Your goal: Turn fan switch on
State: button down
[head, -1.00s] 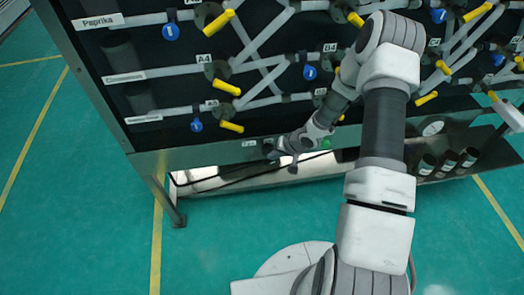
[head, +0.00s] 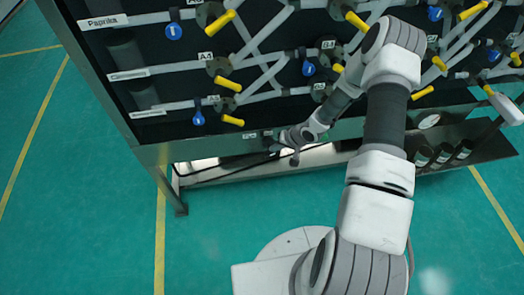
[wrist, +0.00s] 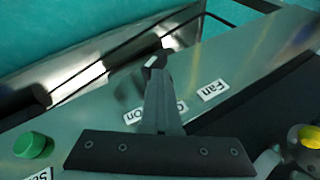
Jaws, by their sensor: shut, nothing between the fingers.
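My gripper (wrist: 159,72) is shut and empty, pointing at the steel panel strip. At its tip in the wrist view is a small dark knob with a pale mark (wrist: 151,62), which appears to be the fan switch. The fingers partly cover it, so its setting and whether they touch it cannot be told. The Fan label (wrist: 213,90) is right of the fingers. An On label (wrist: 134,117) is left of them, and another label is partly hidden behind them. In the head view my gripper (head: 277,146) is at the rack's lower front edge; the switch is unclear there.
A green button (wrist: 33,146) is on the same strip at lower left in the wrist view. Above the strip, the rack has yellow handles (head: 224,81) and blue tags (head: 198,118). Dark cylinders (head: 443,154) stand at the right. The green floor (head: 95,230) is open at left.

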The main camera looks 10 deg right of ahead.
jog(key=shift+d, duration=0.1)
jog(key=a+r+p+v, duration=0.1)
jog(key=p+v, duration=0.4)
jog(key=v, duration=0.7)
jog(key=shift+w+a+r, duration=0.3)
jog(key=shift+w+a, duration=0.1)
jog(key=shift+a, duration=0.25)
